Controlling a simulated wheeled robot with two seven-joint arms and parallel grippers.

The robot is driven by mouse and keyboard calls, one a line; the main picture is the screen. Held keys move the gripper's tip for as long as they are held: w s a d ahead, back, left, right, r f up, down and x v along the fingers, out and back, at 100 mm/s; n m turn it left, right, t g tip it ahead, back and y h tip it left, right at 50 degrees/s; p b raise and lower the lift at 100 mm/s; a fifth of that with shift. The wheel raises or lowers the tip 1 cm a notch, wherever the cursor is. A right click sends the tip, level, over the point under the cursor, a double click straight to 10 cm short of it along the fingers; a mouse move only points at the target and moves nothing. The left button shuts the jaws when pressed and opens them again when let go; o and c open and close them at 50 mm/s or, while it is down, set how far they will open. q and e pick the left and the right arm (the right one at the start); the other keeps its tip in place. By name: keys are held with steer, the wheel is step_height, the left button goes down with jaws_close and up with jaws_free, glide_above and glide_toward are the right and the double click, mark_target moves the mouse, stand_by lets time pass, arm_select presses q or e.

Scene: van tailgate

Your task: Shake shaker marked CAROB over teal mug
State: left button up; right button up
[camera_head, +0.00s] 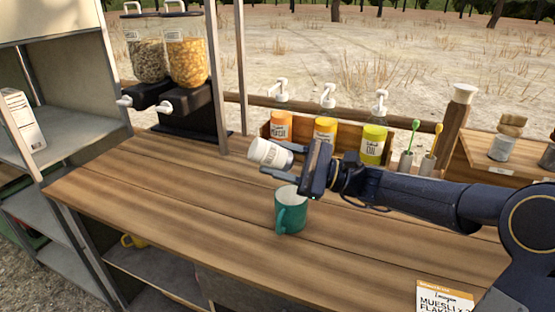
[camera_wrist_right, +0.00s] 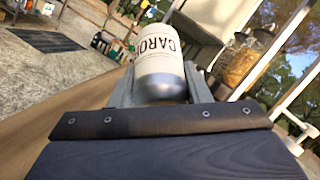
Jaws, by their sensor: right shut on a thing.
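The white shaker (camera_head: 270,153) is held on its side, tilted, in my right gripper (camera_head: 284,162). In the right wrist view the shaker (camera_wrist_right: 160,62) shows the letters "CARO", with the rest of the label cut off around its side. The gripper's fingers (camera_wrist_right: 160,88) are shut on it from both sides. The teal mug (camera_head: 291,212) stands upright on the wooden counter, below my right gripper and a little to the right of the shaker. The inside of the mug is mostly hidden. My left gripper is not in view.
The wooden counter (camera_head: 190,205) is clear left of the mug. Behind it stand a wooden box (camera_head: 400,136) with several pump bottles, two cereal dispensers (camera_head: 185,60) and a metal post (camera_head: 217,80). A muesli card (camera_head: 445,297) is at the front right.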

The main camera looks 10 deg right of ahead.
step_height(320, 180, up, 4)
steer(key=p, duration=0.2)
steer(key=shift+r+p, duration=0.2)
steer(key=shift+p, duration=0.1)
steer(key=shift+f, duration=0.1)
step_height(320, 180, down, 5)
steer(key=b, duration=0.4)
steer(key=shift+f, duration=0.2)
steer(key=shift+r, duration=0.2)
